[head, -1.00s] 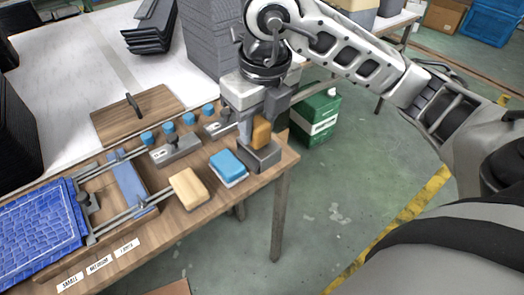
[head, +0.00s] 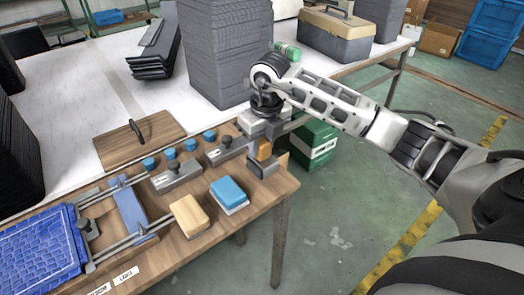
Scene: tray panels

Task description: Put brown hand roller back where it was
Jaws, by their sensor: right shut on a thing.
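My right gripper (head: 262,150) is at the right end of the wooden bench, close to its back corner. It is shut on a small orange-brown piece, which I take to be the brown hand roller (head: 265,151); the fingers and wrist hide much of it. A dark grey block shape (head: 265,167) shows just below the piece. Whether the piece touches it, and whether it belongs to the bench, I cannot tell. My left gripper is not in view.
A blue-topped block (head: 229,190) and a tan block (head: 189,213) lie in front. Grey labelled blocks (head: 176,178), blue knobs and a wooden board (head: 138,138) are to the left. A green box (head: 313,143) stands behind the bench corner.

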